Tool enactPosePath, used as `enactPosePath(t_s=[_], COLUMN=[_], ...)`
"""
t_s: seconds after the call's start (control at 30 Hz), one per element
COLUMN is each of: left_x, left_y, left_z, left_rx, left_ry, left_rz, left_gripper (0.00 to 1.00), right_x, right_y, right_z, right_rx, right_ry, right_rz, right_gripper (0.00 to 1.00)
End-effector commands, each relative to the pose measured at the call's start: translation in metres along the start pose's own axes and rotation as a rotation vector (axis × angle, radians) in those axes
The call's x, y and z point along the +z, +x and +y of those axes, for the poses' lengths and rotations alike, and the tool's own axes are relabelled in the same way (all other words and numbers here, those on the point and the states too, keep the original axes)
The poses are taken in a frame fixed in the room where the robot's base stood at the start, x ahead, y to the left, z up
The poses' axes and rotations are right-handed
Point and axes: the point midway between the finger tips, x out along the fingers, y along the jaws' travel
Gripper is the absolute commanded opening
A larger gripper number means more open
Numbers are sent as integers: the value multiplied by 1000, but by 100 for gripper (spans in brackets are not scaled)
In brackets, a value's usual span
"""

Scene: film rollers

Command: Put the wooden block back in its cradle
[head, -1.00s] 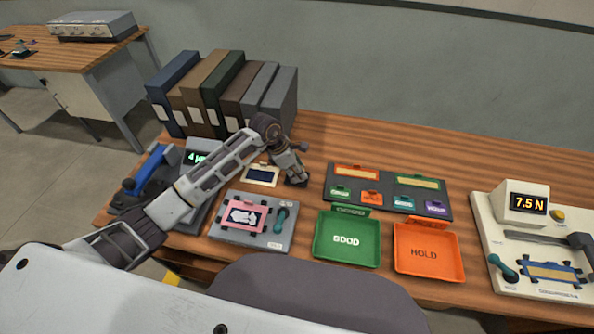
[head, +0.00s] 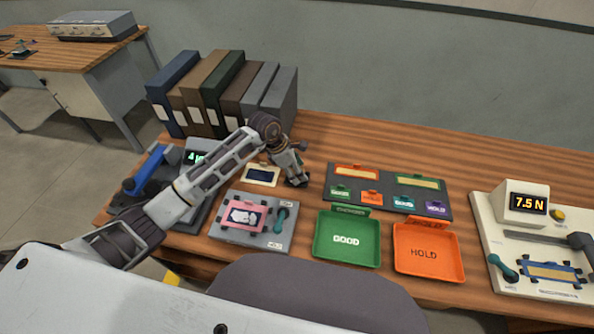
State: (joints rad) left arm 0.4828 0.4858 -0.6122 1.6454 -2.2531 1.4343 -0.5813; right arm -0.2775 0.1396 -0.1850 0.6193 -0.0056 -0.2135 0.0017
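My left gripper (head: 298,181) points down at the table top, just right of a small cream-framed plate with a dark blue middle (head: 261,174). It is small and dark here, so I cannot tell whether its fingers are open or shut, or whether they hold anything. I cannot make out a wooden block or its cradle for certain; either may be hidden by the gripper. My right gripper is not in view.
Binders (head: 215,95) stand behind my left arm. A grey fixture with a pink frame (head: 245,215), a green GOOD tray (head: 346,241), an orange HOLD tray (head: 428,252) and a dark label board (head: 387,188) lie in front and right. A force tester (head: 521,203) reads 7.5 N.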

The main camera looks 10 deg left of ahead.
Motion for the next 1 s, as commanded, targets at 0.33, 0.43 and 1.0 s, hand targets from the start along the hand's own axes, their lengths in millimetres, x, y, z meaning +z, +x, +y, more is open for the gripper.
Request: enactPosePath(t_s=[0.33,0.43,1.0], left_x=[0,0,0], left_y=[-46,-61,-115], left_z=[2,1,0], left_rx=[4,4,1], left_ry=[2,1,0], left_rz=[0,0,0], left_gripper=[53,53,53], right_x=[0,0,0], right_y=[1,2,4], right_z=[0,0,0], right_rx=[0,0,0], right_ry=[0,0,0], right_rz=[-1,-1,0], right_gripper=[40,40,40])
